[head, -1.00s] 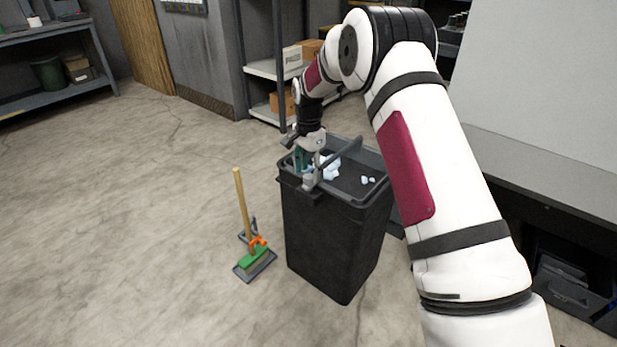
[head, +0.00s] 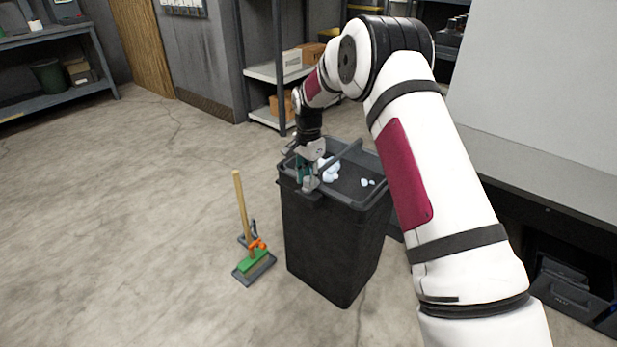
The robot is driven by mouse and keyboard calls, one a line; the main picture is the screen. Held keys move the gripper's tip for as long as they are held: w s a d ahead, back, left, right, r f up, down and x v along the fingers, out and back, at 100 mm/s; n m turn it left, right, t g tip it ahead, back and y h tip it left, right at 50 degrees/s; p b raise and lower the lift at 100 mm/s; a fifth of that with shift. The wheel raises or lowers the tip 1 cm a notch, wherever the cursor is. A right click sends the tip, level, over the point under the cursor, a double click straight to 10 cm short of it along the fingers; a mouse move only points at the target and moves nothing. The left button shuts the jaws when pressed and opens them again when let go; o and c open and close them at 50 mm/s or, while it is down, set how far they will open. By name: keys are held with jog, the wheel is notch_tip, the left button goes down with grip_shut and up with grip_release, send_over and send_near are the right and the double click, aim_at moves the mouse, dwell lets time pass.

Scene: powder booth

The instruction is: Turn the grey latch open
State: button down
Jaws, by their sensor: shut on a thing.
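A black bin (head: 335,245) stands on the floor in the middle of the head view. My gripper (head: 306,182) points down at the bin's near left rim and is shut on a small grey part there, which appears to be the grey latch (head: 309,187). The fingers cover most of the latch, so its exact angle is hard to tell. A dark grey bar (head: 346,153) slants up over the bin's open top, just right of my gripper. White crumpled pieces (head: 331,170) lie inside the bin.
A broom or brush with a wooden handle (head: 241,205) and green head stands left of the bin on a grey dustpan. A shelf rack (head: 271,70) with boxes is behind. A grey bench (head: 540,165) is at the right.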

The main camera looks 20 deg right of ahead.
jog(key=shift+n, duration=0.3)
jog(key=n+p, duration=0.1)
jog(key=n, duration=0.2)
jog(key=shift+n, duration=0.4)
jog(key=n, duration=0.4)
jog(key=shift+n+p, duration=0.3)
jog(key=shift+p, duration=0.05)
jog(key=n, duration=0.8)
jog(key=shift+n+p, duration=0.3)
jog(key=shift+n, duration=0.3)
jog(key=c, duration=1.2)
grip_release()
jog(key=shift+c, duration=0.2)
